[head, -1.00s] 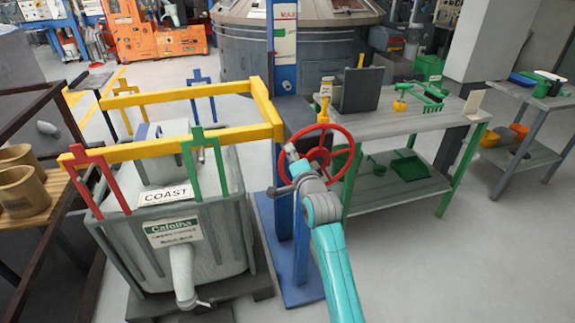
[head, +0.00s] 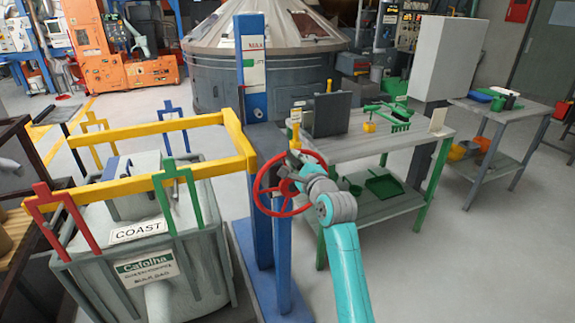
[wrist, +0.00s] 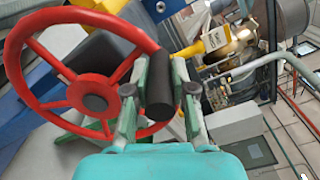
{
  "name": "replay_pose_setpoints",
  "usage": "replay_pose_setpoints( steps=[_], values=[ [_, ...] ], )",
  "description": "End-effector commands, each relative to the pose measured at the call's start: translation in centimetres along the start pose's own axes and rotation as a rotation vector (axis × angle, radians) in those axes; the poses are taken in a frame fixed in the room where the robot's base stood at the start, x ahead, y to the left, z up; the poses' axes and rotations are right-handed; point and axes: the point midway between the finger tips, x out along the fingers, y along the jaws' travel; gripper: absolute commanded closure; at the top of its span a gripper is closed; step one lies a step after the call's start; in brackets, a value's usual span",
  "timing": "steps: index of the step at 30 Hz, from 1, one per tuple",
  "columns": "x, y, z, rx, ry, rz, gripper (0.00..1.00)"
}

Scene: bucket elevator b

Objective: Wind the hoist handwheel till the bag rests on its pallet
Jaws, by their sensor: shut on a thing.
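The red handwheel (head: 262,200) is on the blue hoist post (head: 253,130). My gripper (head: 296,158) is at the wheel's upper rim. In the wrist view my gripper (wrist: 157,92) is shut on the wheel's black handle (wrist: 160,85), left of which the red wheel (wrist: 68,93) shows. The grey bag (head: 205,240), labelled COAST, hangs by coloured loops under the yellow frame (head: 130,187). The pallet (head: 238,300) shows only as a dark edge at the bottom; the bag's underside is out of view, so contact cannot be told. A green pointer (head: 248,62) sits below the MAX mark.
A grey workbench (head: 400,150) with green legs stands right of the wheel, bearing a dark box (head: 331,114) and green tools. A second bench (head: 510,120) is farther right. A brown rack (head: 15,215) stands at the left edge. The floor at lower right is clear.

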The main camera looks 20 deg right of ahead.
Motion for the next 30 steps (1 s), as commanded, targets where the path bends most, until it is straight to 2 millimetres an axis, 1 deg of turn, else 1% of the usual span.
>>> replay_pose_setpoints(
  steps=[1, 6, 23, 24, 27, 30],
  values=[
    [0.0, -0.5, -0.3, 0.021, 0.0, -0.007, 1.0],
    [0.0, -0.9, -0.9, 0.076, 0.001, -0.007, 1.0],
    [0.0, -1.0, -1.3, 0.107, 0.002, -0.006, 1.0],
    [0.0, -1.0, -1.3, 0.106, 0.002, -0.006, 0.73],
    [0.0, -0.9, -1.3, 0.106, 0.002, -0.005, 0.51],
    [0.0, -0.9, -1.3, 0.107, 0.002, -0.004, 0.51]
  ],
)
